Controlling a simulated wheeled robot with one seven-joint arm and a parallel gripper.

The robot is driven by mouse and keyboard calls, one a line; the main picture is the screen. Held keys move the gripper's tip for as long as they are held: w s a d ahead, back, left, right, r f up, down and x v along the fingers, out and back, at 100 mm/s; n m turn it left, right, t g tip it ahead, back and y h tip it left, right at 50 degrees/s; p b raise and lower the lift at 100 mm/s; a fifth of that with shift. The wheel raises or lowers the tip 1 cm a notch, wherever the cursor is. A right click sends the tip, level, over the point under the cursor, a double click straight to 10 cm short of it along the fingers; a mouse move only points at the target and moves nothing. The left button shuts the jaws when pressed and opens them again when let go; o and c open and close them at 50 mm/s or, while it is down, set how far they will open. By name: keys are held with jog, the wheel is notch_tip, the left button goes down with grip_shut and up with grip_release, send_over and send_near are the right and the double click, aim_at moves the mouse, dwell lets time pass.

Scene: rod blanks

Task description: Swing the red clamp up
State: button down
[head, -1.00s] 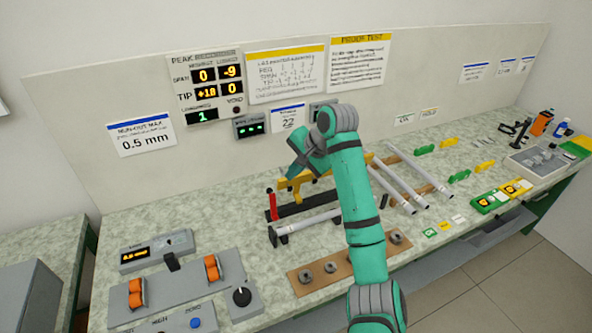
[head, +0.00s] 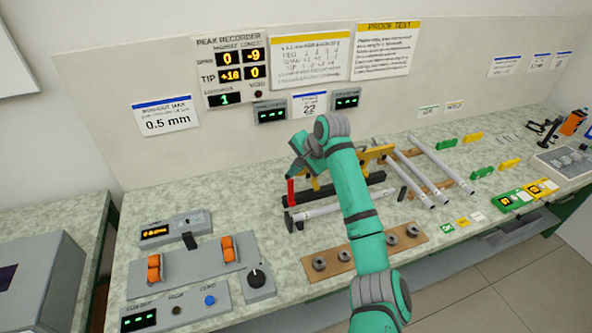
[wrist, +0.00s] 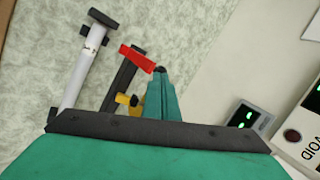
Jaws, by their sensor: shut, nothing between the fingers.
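The red clamp (head: 291,192) is a short red bar at the left end of a black rail (head: 340,194). In the head view it looks near vertical, but its true tilt is hard to tell. In the wrist view the red clamp (wrist: 136,58) points up and left, away from my fingertips. My gripper (head: 292,174) is shut and empty, with its tip at the top of the clamp in the head view. In the wrist view my gripper (wrist: 160,72) is at the clamp's right end. I cannot tell whether they touch.
A grey rod on black end supports (head: 325,209) lies in front of the rail. A yellow part (head: 374,154) stands behind my arm. Several rods (head: 425,172) lie to the right. A control box with orange switches (head: 190,262) is front left.

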jog(key=shift+w+a, duration=0.1)
jog(key=shift+w+a+f, duration=0.35)
jog(key=shift+w+f, duration=0.1)
jog(key=shift+w, duration=0.3)
jog(key=shift+d, duration=0.1)
jog(key=shift+s, duration=0.15)
